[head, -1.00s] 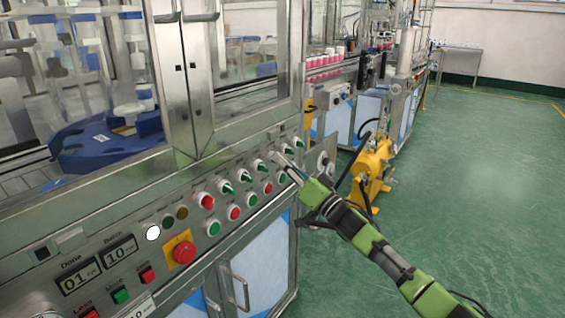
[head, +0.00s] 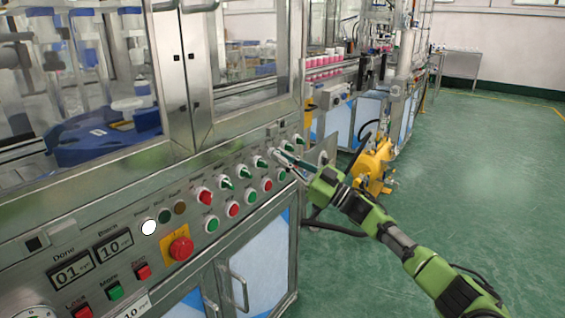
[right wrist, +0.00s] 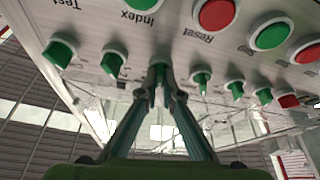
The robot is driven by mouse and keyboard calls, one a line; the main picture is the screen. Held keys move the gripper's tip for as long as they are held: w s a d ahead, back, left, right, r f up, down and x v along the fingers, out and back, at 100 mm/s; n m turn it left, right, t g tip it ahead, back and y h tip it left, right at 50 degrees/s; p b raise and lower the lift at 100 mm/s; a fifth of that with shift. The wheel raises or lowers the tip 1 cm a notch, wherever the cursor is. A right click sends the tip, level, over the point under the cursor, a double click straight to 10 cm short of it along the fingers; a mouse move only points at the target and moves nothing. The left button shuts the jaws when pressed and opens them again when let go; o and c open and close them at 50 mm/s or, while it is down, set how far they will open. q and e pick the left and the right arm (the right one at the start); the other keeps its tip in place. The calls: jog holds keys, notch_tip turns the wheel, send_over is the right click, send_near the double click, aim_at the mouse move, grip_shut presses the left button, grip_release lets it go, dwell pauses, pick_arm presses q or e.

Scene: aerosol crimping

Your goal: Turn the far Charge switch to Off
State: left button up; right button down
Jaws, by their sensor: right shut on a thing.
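A row of switches with pointed green knobs runs along the machine's sloping steel panel (head: 150,200). My right gripper (head: 277,153) reaches it from the right and is shut on one of these knobs. In the right wrist view, the fingertips (right wrist: 158,78) close around the held switch (right wrist: 159,68). Its knob is mostly hidden, and I cannot read its label or its pointer. On the other side is another green switch (head: 260,162). My left gripper is not in view.
Round red and green push buttons (head: 233,210) sit just below the switches. A red emergency stop (head: 181,249) on a yellow plate is nearer. A yellow machine (head: 372,168) stands behind my right arm. The green floor at right is clear.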

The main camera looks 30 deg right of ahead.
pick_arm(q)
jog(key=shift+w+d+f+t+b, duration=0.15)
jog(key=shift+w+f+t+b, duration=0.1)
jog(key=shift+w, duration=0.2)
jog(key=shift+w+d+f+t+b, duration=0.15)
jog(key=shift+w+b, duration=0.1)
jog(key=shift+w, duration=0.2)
pick_arm(e)
jog(key=shift+d+n+g+y, duration=0.1)
jog(key=shift+n+g+y, duration=0.4)
jog(key=shift+n, duration=0.9)
jog(key=shift+n+g+y, duration=0.5)
jog(key=shift+n, duration=0.9)
jog(key=c, duration=2.2)
grip_release()
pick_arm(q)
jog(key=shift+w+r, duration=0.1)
pick_arm(e)
jog(key=shift+s, duration=0.1)
jog(key=v, duration=1.2)
